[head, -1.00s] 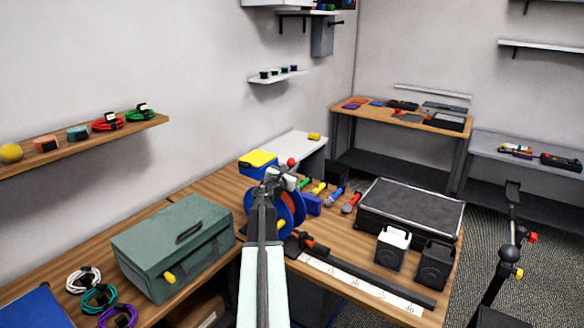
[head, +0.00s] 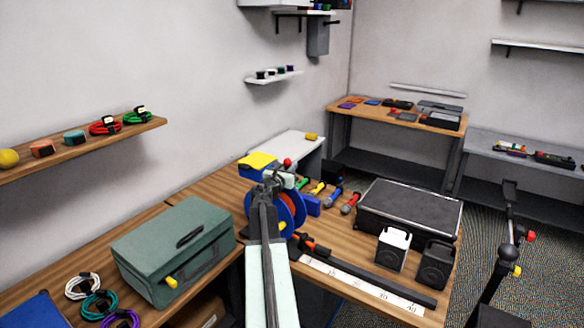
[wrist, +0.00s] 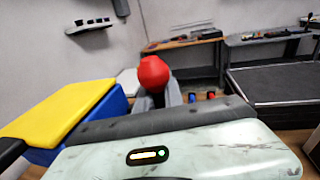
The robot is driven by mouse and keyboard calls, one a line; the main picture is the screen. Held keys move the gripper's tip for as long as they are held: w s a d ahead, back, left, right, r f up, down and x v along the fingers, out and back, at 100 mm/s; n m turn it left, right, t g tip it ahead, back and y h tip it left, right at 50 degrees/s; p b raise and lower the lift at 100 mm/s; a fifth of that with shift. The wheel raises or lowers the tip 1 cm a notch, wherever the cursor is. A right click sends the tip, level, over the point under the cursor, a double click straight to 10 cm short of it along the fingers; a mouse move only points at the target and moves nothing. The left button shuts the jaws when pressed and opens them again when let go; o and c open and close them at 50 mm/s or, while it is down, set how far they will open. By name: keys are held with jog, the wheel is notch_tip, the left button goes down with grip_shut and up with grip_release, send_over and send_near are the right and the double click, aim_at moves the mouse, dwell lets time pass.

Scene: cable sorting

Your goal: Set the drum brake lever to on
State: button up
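The blue cable drum (head: 298,207) stands on the wooden bench, partly hidden behind my arm. A red ball knob (head: 287,162), seemingly the end of the brake lever, shows just above my gripper (head: 272,182). In the wrist view the red knob (wrist: 154,73) sits directly beyond my gripper's pale body, at the grey fingertips (wrist: 160,96). It hides part of the fingers, so I cannot tell whether they touch or enclose it. The lever's shaft and any on or off marking are hidden.
A yellow-topped blue box (head: 257,160) is close to the left of the knob. A green case (head: 175,245) stands further left. Tools, a black case (head: 410,208) and two small speakers (head: 392,250) lie to the right. A ruler strip (head: 362,283) lies along the bench front.

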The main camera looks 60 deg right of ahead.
jog(key=o, duration=0.4)
jog(key=shift+a, duration=0.1)
jog(key=a, duration=0.7)
jog(key=shift+s+a+r, duration=0.15)
jog(key=shift+s+a, duration=0.15)
